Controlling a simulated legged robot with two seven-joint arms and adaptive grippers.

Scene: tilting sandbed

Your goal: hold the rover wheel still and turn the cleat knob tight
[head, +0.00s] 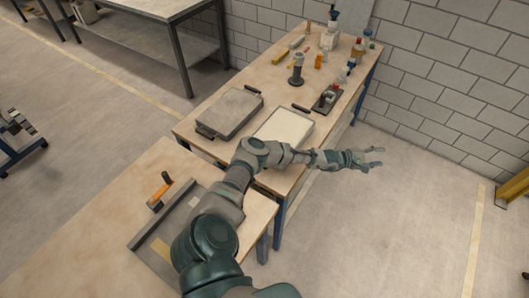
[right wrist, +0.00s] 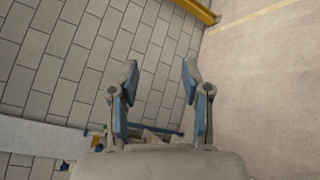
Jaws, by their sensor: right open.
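My right gripper (head: 374,158) is open and empty. It is out past the right edge of the benches, over bare floor. My left gripper is not in view. I cannot make out a rover wheel or a cleat knob for certain. A dark plate with a small red part (head: 328,98) lies on the far bench, too small to tell what it is. A shallow tray with a pale surface (head: 284,129) is on that bench, partly behind my right arm.
A grey lidded case (head: 230,112) lies left of the pale tray. A black upright item (head: 297,70), bottles and small tools stand farther back on the bench. An orange-handled tool (head: 161,189) and a grey tray (head: 183,216) are on the near bench.

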